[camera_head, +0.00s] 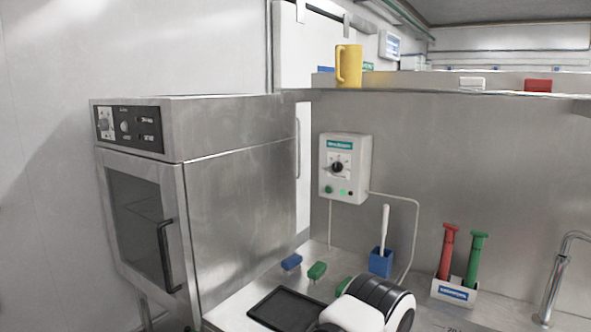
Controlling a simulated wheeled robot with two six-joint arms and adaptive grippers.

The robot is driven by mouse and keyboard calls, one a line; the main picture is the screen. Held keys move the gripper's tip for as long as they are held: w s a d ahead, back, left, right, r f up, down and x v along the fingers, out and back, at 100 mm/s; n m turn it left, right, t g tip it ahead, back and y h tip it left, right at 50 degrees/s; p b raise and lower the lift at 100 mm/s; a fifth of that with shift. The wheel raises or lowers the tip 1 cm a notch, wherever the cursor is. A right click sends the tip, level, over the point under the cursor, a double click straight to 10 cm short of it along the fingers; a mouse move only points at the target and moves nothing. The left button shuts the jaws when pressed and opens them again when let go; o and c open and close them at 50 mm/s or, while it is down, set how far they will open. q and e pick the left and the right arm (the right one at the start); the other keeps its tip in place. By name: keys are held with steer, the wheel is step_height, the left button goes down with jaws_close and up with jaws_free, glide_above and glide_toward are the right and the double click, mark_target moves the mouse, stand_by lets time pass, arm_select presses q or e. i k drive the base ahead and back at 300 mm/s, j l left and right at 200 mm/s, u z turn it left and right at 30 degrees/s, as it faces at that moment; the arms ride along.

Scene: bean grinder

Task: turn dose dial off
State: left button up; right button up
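A pale control box (345,150) with a teal label is fixed to the steel back wall, right of the oven. A black round dial (337,168) sits in the middle of its front face. The dial's markings are too small to read. Nothing touches the box or covers the dial. Neither gripper's fingers show in the head view. A white and black rounded body at the bottom edge may be part of my arm.
A steel oven (230,190) stands left. A blue holder (380,262) and a white rack (454,290) stand further right. A yellow mug (348,66) is on the shelf.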

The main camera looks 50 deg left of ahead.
mark_target(337, 167)
steer(key=u, duration=1.25)
